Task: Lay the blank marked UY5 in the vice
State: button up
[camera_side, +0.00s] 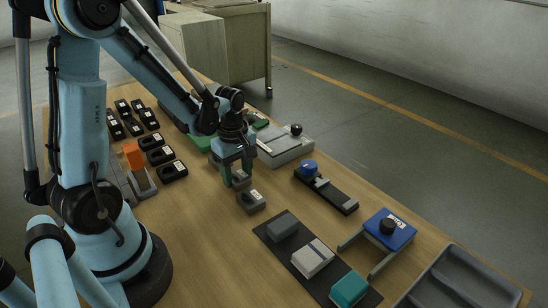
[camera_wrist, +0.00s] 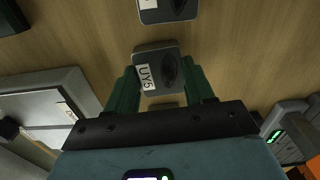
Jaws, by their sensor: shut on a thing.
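My gripper (camera_side: 237,172) has its green fingers closed on the sides of a grey blank. In the wrist view the fingers (camera_wrist: 160,85) hold this blank (camera_wrist: 158,57), marked UY5, with a dark oval on its top. In the side view the fingers partly cover the blank (camera_side: 241,183); I cannot tell whether it is clear of the table. A second grey blank (camera_side: 251,201) lies just in front of it, and also shows at the top of the wrist view (camera_wrist: 168,10). A dark rail with a blue knob and grey block (camera_side: 325,190), right of my gripper, may be the vice.
A grey case with a black knob (camera_side: 288,148) stands behind. A dark mat (camera_side: 268,238) carries grey, white and teal blocks. A blue labelled fixture (camera_side: 403,234) and a grey tray (camera_side: 465,282) lie at right. Black labelled pieces (camera_side: 160,156) and an orange-topped holder (camera_side: 143,181) are left.

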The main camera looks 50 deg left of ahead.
jog(key=shift+r, duration=3.4)
jog(key=shift+w+d, duration=0.15)
jog(key=shift+w, duration=0.1)
jog(key=w+d, duration=0.7)
jog(key=w, duration=0.1)
send_over(335, 195)
jog(key=shift+s+a+r+m, duration=0.1)
jog(key=shift+m, duration=0.3)
jog(key=shift+d+f, duration=0.2)
jog(key=shift+f, duration=2)
jog(key=shift+f, duration=0.75)
